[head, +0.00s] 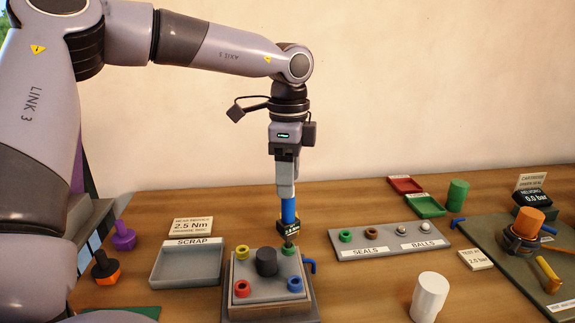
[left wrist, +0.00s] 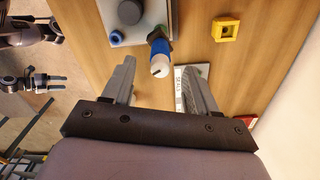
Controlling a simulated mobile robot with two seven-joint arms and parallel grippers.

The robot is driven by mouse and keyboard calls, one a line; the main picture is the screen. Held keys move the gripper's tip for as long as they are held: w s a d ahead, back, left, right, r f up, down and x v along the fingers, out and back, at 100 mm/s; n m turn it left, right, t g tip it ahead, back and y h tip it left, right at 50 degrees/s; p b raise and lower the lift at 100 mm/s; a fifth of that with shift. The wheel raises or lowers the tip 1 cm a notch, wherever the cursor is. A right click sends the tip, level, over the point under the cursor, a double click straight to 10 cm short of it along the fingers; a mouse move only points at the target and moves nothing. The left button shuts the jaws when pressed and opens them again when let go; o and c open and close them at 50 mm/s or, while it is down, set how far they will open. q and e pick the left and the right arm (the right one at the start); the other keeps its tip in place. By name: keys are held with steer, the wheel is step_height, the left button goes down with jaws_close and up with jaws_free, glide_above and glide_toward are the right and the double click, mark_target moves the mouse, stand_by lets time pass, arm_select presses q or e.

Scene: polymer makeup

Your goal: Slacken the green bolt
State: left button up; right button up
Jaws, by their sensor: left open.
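A grey block (head: 240,296) stands on the table with a black knob (head: 266,262) in its middle and coloured bolts at its corners. The green bolt (head: 288,251) is at the far right corner. My left gripper (head: 286,188) points down at the top of the driver, open. In the left wrist view the blue handle (left wrist: 160,48) shows beyond and between the spread fingers (left wrist: 162,82). Something like my right gripper (left wrist: 55,83) shows small at the left there.
A grey scrap tray (head: 187,266) lies left of the block. A blue hex key (head: 310,265) is close on its right. The seals and balls tray (head: 390,240), a white cup (head: 429,297) and a fixture with an orange knob (head: 527,222) stand farther right.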

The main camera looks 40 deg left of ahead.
mark_target(289, 203)
arm_select(q)
steer(key=shift+f+p, duration=0.35)
steer(key=shift+f, duration=2.75)
jaws_close()
